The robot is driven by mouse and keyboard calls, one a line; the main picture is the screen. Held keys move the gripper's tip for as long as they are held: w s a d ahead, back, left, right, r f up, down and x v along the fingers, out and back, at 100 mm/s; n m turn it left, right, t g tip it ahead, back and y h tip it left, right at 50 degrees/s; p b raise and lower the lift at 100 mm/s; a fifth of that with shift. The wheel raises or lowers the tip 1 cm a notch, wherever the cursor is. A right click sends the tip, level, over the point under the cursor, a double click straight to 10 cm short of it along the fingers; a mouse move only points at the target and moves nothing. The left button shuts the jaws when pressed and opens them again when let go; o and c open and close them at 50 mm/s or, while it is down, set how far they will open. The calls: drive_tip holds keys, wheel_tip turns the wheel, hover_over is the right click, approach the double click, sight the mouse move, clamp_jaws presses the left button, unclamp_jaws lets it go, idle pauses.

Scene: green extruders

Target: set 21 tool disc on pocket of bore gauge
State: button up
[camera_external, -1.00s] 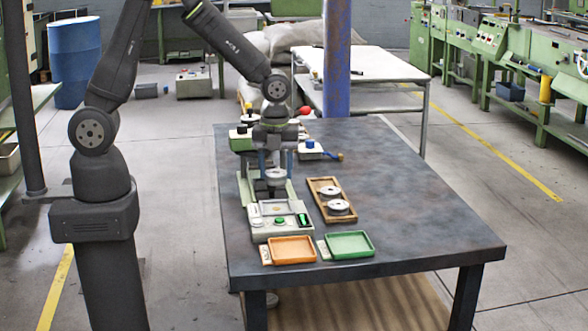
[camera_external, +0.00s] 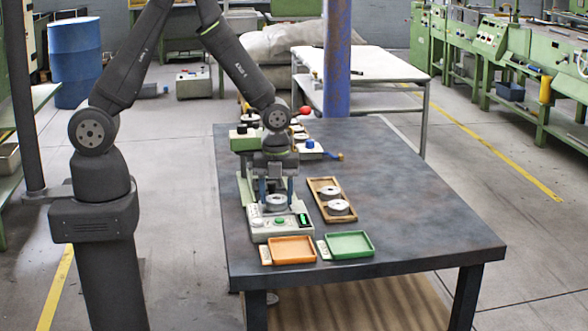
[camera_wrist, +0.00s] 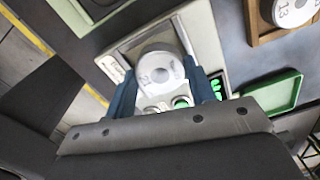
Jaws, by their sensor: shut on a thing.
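My gripper (camera_external: 276,197) has its blue fingers on either side of a pale grey disc (camera_external: 275,203) and is shut on it. In the wrist view the disc (camera_wrist: 160,68) lies flat between the fingers; its marking is partly legible and starts with what looks like a 2. The disc is over the pocket area of the bore gauge (camera_external: 282,231), a pale box with a green button and a green lit display. The pocket is hidden under the disc. I cannot tell whether the disc touches the gauge or hangs just above it.
A wooden tray (camera_external: 313,190) right of the gauge holds two discs; one disc (camera_wrist: 293,10) reads 13 in the wrist view. An orange tray (camera_external: 292,250) and a green tray (camera_external: 349,244) lie in front. The table's right side (camera_external: 420,200) is clear.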

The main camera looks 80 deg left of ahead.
drive_tip(key=o, duration=1.3)
wheel_tip(320, 180, up, 18)
drive_tip(key=shift+f, duration=0.25)
drive_tip(key=shift+f, duration=0.1)
wheel_tip(320, 180, down, 17)
drive_tip(key=shift+f, duration=0.15)
drive_tip(key=shift+r, duration=0.2)
idle(0.3)
